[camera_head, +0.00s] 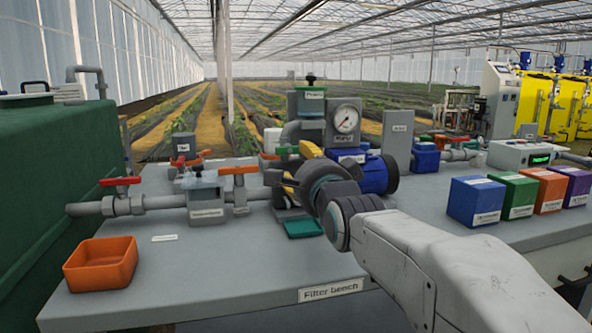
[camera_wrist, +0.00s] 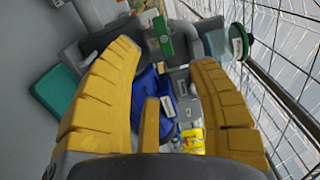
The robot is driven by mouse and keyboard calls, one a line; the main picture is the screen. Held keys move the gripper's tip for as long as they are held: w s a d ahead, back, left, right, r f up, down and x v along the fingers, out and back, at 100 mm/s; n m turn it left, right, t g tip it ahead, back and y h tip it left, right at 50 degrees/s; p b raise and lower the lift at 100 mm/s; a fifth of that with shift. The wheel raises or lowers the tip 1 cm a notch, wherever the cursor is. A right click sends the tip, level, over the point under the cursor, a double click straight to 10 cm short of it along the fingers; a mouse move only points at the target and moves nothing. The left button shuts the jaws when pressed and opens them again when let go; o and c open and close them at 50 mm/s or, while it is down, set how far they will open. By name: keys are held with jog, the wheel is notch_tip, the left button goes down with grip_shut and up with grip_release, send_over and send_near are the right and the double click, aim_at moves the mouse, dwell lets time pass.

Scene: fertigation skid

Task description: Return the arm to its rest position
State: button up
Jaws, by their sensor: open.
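My arm reaches from the lower right of the head view over the filter bench (camera_head: 230,285). My gripper (camera_head: 296,168) is at its end, beside the blue pump (camera_head: 376,174) and the grey pipework near the pressure gauge (camera_head: 346,119). The blue pump (camera_wrist: 150,90) shows behind the fingers. The wrist and gripper base hide part of the pipework in the head view, so I cannot tell whether the fingers touch anything.
An orange tray (camera_head: 100,277) stands at the front left. A pipe with red-handled (camera_head: 121,182) and orange-handled (camera_head: 238,171) valves runs along the left. Blue (camera_head: 475,203), green (camera_head: 514,197), orange and purple boxes stand right of my arm. A teal tray (camera_head: 303,229) lies beneath the gripper.

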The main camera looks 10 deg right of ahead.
jog(key=s+r+n+g+p, duration=0.3)
jog(key=s+n+g+p, duration=0.2)
jog(key=s+p, duration=0.6)
jog(key=s+r+n+g+p, duration=0.3)
jog(key=s+n+p, duration=0.4)
jog(key=s+p, duration=0.4)
jog(key=s+r+n+g+p, duration=0.3)
jog(key=s+n+g+p, duration=0.3)
jog(key=s+p, duration=0.5)
jog(key=shift+r+g+p, duration=0.3)
jog(key=shift+r+p, duration=0.1)
jog(key=shift+p, duration=3.6)
jog(key=shift+a, duration=0.1)
